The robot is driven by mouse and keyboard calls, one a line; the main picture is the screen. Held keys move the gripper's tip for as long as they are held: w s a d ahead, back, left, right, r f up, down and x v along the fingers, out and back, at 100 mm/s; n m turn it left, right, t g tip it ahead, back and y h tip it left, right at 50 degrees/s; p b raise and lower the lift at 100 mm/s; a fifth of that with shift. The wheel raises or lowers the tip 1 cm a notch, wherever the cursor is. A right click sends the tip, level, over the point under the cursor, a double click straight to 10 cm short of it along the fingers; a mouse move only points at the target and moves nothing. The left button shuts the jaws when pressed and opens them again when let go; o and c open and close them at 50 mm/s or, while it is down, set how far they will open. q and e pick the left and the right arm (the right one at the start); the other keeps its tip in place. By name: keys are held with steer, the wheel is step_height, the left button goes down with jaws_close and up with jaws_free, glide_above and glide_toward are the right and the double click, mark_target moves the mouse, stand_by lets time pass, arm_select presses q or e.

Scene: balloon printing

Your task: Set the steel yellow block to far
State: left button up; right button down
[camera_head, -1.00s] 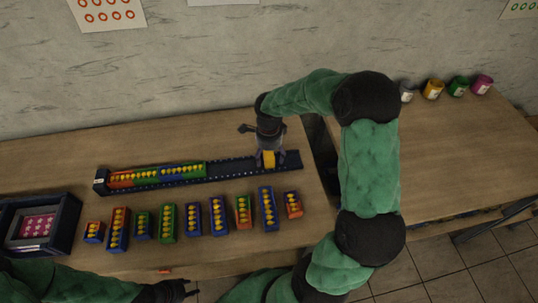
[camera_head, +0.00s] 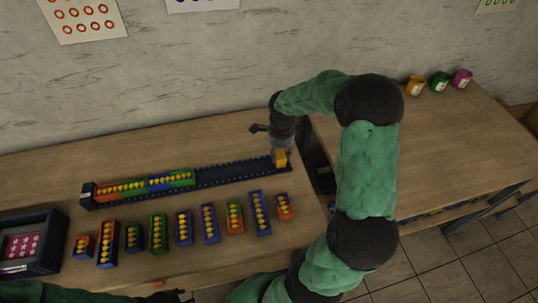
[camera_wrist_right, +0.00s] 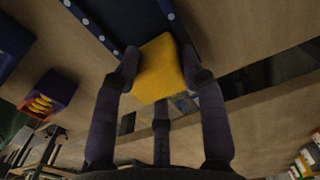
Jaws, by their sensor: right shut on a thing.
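The yellow block (camera_head: 280,158) is at the right end of the long dark blue rail (camera_head: 235,173). My right gripper (camera_head: 281,153) is shut on it from above. In the right wrist view the yellow block (camera_wrist_right: 158,68) sits between the dark fingers, by the end of the rail (camera_wrist_right: 112,18). I cannot tell whether it touches the rail. Red, blue and green blocks with yellow beads fill the left part of the rail. My left gripper (camera_head: 172,297) shows only partly at the bottom edge, and its fingers are unclear.
Several beaded blocks (camera_head: 208,223) stand in a row in front of the rail. A dark tray (camera_head: 40,262) with a pink card stands at left. Paint pots (camera_head: 440,82) stand on the right table (camera_head: 450,150). A gap separates the tables near my right arm.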

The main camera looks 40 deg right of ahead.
mark_target(282, 153)
steer(key=shift+s+a+f, duration=0.15)
steer(key=shift+s+f, duration=0.15)
steer(key=shift+s, duration=0.1)
steer(key=c, duration=1)
jaws_free()
steer(key=o, duration=0.4)
steer(key=shift+s, duration=0.1)
steer(key=shift+o, duration=0.4)
steer(key=shift+r, duration=0.1)
steer(key=shift+d, duration=0.2)
steer(key=shift+r, duration=0.1)
steer(key=shift+w+r, duration=0.2)
steer(key=shift+r, duration=0.35)
step_height(282, 153, up, 11)
